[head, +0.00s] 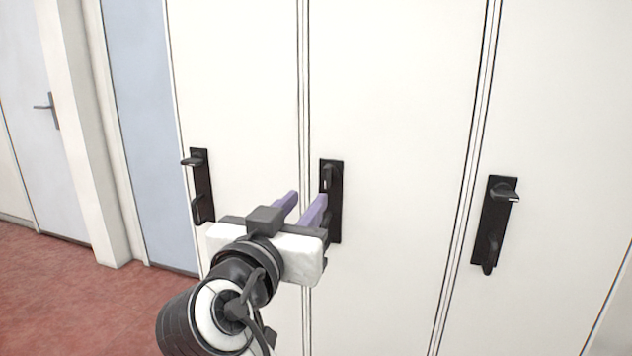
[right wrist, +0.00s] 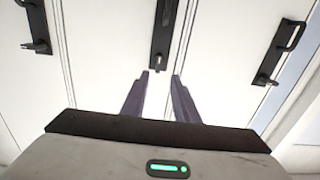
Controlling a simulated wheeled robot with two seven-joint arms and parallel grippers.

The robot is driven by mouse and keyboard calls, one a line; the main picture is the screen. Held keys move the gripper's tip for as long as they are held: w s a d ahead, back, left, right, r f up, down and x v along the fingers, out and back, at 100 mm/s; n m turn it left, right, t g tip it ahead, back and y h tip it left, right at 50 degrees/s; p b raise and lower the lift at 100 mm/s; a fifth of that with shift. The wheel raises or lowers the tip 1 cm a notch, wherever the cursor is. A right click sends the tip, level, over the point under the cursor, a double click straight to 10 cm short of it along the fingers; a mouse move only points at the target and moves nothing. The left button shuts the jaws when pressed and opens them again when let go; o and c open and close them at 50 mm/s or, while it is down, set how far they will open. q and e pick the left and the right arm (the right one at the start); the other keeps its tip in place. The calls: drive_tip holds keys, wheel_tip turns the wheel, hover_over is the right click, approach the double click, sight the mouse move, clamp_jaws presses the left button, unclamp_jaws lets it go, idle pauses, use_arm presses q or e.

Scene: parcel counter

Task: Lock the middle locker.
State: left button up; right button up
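The middle locker door (head: 395,130) is white and looks closed. Its black handle plate (head: 337,185) is near the door's left edge. A small dark fitting (head: 328,175) is at the plate's upper end; the lower part is partly hidden by my gripper. My right gripper (head: 305,200) is open and empty, its two purple fingers pointing at the plate. In the right wrist view, the plate (right wrist: 162,30) lies ahead of the fingertips, and a fitting (right wrist: 160,65) lines up with the gap between them. I see no contact. My left gripper is not in view.
The left locker's black handle plate (head: 202,180) and the right locker's handle plate (head: 493,222) stick out on either side. A blue panel (head: 148,120) and a grey door (head: 45,150) are at the far left. Red floor (head: 70,300) is clear at lower left.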

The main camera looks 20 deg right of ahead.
sight(325, 177)
drive_tip(key=x, duration=1)
drive_tip(key=shift+s+d+r+p, duration=0.1)
drive_tip(key=shift+d+r+p, duration=0.05)
drive_tip(key=shift+r+p, duration=0.15)
clamp_jaws()
